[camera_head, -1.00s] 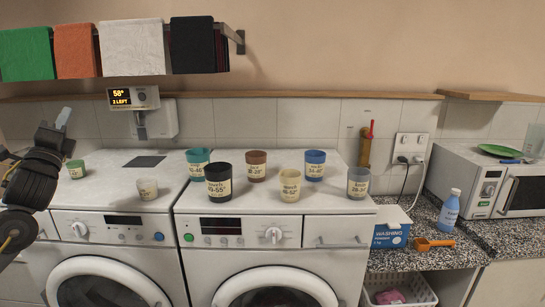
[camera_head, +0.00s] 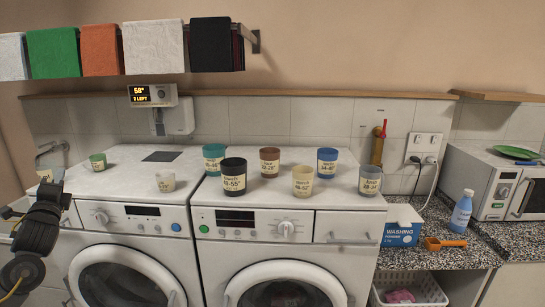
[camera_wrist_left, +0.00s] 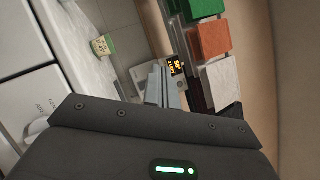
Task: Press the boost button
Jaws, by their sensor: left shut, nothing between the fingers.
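A wall unit (camera_head: 153,95) with a lit amber display hangs above the left washing machine. The display seems to read 58° with a smaller line ending in LEFT. No button marked boost can be read in either view. A white box (camera_head: 173,117) with a spout sits just below the display. My left gripper (camera_head: 50,153) is at the far left of the head view, apart from the wall unit and lower than it. In the left wrist view its grey fingers (camera_wrist_left: 164,84) are shut and empty, with the amber display (camera_wrist_left: 176,68) beyond them. My right gripper is not in view.
A rail with folded towels (camera_head: 153,47) hangs above the display. A washing powder box (camera_head: 401,229) is at the right.

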